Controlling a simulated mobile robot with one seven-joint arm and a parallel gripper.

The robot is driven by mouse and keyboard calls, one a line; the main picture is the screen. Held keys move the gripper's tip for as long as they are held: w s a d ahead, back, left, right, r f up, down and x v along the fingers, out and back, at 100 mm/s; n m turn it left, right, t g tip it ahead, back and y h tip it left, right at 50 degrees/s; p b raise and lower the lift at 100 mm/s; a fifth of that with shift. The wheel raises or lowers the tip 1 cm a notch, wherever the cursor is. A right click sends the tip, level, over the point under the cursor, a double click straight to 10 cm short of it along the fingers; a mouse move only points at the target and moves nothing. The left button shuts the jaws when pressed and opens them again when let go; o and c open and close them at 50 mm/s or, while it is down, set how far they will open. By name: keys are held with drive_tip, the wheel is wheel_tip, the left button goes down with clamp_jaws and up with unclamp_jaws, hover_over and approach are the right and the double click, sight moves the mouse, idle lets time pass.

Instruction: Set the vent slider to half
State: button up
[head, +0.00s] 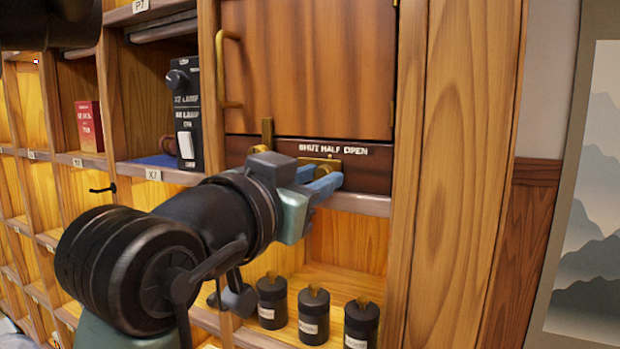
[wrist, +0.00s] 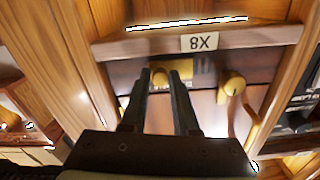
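The vent slider, a brass piece (head: 322,162), sits in the dark strip below the door, under the words SHUT HALF OPEN (head: 333,149). My gripper (head: 322,184) is at the front of this strip, partly covering the slider in the head view. In the wrist view, which is upside down, my gripper's two fingers (wrist: 158,78) are apart. A brass knob (wrist: 160,79) of the slider shows between the fingertips. I cannot tell whether they touch it. Dark vent slots (wrist: 205,66) show beside it. The slider's exact position against the words is hard to read.
A brass latch (head: 267,131) stands just left of the slider, and a door handle (head: 225,70) is above it. The wooden door (head: 310,65) is closed. Several black canisters (head: 314,315) stand below. A black lamp switch box (head: 186,112) is at the left.

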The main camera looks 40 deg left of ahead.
drive_tip(key=o, duration=0.4)
drive_tip(key=shift+a, duration=0.1)
drive_tip(key=v, duration=1.3)
drive_tip(key=w+d+f+t+h+b, duration=0.1)
drive_tip(key=w+d+t+h+b, duration=0.1)
drive_tip(key=w+d+t+b, duration=0.75)
drive_tip(key=s+d, duration=0.1)
drive_tip(key=d, duration=0.4)
drive_tip(key=s+d+h+b, duration=0.1)
drive_tip(key=d, duration=0.4)
drive_tip(key=s+d+h, duration=0.1)
drive_tip(key=d, duration=0.4)
drive_tip(key=shift+s+d+f+t, duration=0.15)
drive_tip(key=shift+s+f+t, duration=0.05)
drive_tip(key=shift+s+t, duration=0.1)
